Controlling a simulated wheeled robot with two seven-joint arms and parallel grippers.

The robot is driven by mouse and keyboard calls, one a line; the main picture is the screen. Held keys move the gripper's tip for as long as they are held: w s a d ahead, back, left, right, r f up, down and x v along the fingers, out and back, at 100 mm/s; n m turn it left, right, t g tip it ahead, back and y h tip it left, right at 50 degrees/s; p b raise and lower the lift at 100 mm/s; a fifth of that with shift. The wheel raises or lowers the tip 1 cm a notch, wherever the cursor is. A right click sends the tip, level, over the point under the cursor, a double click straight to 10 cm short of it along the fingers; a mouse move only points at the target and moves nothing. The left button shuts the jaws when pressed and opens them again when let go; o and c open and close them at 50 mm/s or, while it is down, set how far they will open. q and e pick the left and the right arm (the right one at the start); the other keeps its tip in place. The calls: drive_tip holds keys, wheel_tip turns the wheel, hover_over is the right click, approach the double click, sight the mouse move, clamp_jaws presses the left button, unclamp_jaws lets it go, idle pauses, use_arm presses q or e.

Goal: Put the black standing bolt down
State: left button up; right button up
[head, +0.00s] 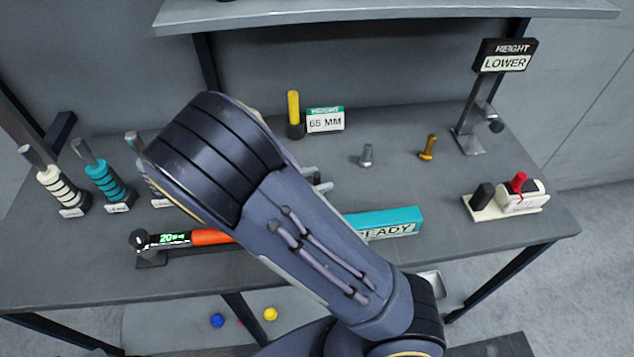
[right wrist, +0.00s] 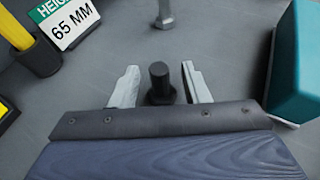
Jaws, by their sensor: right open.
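The black bolt (right wrist: 160,82) stands upright in the right wrist view, between the two fingers of my right gripper (right wrist: 160,68). The gripper is open, with a gap showing on each side of the bolt. My left gripper is not in view.
A silver bolt (head: 366,156) and a gold bolt (head: 428,148) stand on the grey table (head: 400,120). Behind is a yellow-and-black post (head: 294,115) with a 65 MM sign (head: 325,120).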

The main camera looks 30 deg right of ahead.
drive_tip(key=shift+d+f, duration=0.1)
drive_tip(key=shift+d, duration=0.2)
drive_tip(key=shift+c, duration=0.4)
clamp_jaws()
